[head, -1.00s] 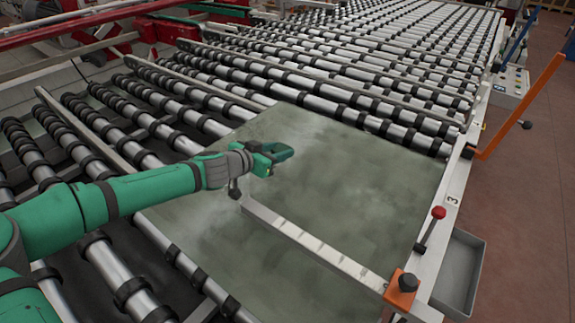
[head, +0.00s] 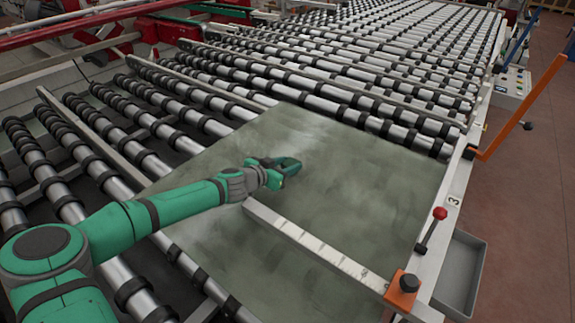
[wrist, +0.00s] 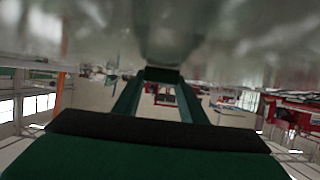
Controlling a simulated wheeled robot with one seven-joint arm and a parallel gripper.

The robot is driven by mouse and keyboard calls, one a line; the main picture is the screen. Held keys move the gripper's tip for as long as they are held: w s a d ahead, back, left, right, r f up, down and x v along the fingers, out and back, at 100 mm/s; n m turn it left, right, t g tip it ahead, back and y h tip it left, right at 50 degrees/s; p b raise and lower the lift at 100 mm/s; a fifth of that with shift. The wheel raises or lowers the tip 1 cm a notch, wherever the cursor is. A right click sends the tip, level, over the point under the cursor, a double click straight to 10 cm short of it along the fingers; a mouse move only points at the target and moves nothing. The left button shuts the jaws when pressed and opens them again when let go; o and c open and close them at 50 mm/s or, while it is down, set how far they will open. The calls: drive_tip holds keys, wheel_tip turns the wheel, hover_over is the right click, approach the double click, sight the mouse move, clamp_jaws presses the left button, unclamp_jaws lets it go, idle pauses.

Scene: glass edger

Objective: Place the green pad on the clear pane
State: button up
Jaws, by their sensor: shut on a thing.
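The clear pane (head: 350,190) is a large greyish-green sheet lying flat on the rollers. My gripper (head: 288,165) is over the middle of the pane, low and close to its surface. In the wrist view, the two green fingers reach forward and are shut on a small dark green pad (wrist: 162,74). In the head view, I cannot separate the pad from the green fingers. The pane fills the top of the wrist view, blurred (wrist: 250,30). I cannot tell whether the pad touches it.
A pale measuring bar (head: 310,241) runs across the near part of the pane to an orange block (head: 402,288). A red-knobbed lever (head: 432,228) stands on the right rail. A grey bin (head: 459,275) hangs beside it. The pane's right half is clear.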

drive_tip(key=shift+f, duration=0.2)
drive_tip(key=o, duration=1)
drive_tip(key=shift+d, duration=0.1)
drive_tip(key=shift+r, duration=0.2)
drive_tip(key=v, duration=0.7)
drive_tip(key=shift+s+a+r, duration=0.1)
drive_tip(key=shift+s+a, duration=0.1)
drive_tip(key=shift+s, duration=0.05)
